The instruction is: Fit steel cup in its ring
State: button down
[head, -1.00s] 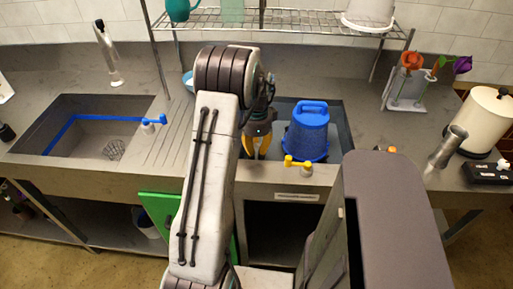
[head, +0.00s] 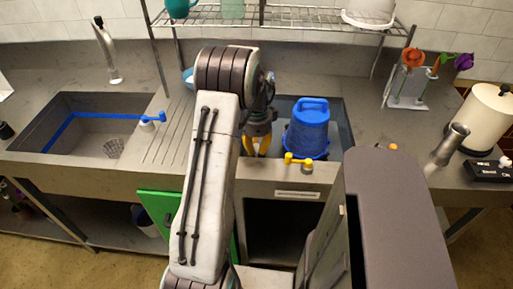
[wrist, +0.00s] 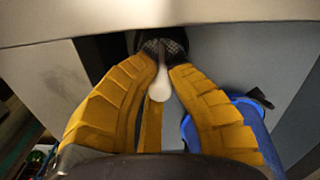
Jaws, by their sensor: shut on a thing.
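My gripper (wrist: 165,50) is shut in the wrist view, its dark fingertips closed on a slim pale thing (wrist: 160,88) with a rounded white end. What this thing is, and whether it belongs to the steel cup, I cannot tell. In the head view my yellow-fingered gripper (head: 258,147) points down at the left part of the right sink, left of a blue bucket, and its held thing is hidden. A shiny steel cylinder (head: 447,147) stands tilted on the counter at the right; I cannot tell if it is the cup. I cannot make out a ring.
A wire shelf (head: 285,20) spans the back. The left sink (head: 85,145) looks mostly empty.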

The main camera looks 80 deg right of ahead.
jog(key=c, duration=1.2)
grip_release()
jog(key=shift+c, duration=0.2)
jog(key=shift+r, duration=0.1)
notch_tip(320, 180, up, 12)
jog(key=shift+d, duration=0.1)
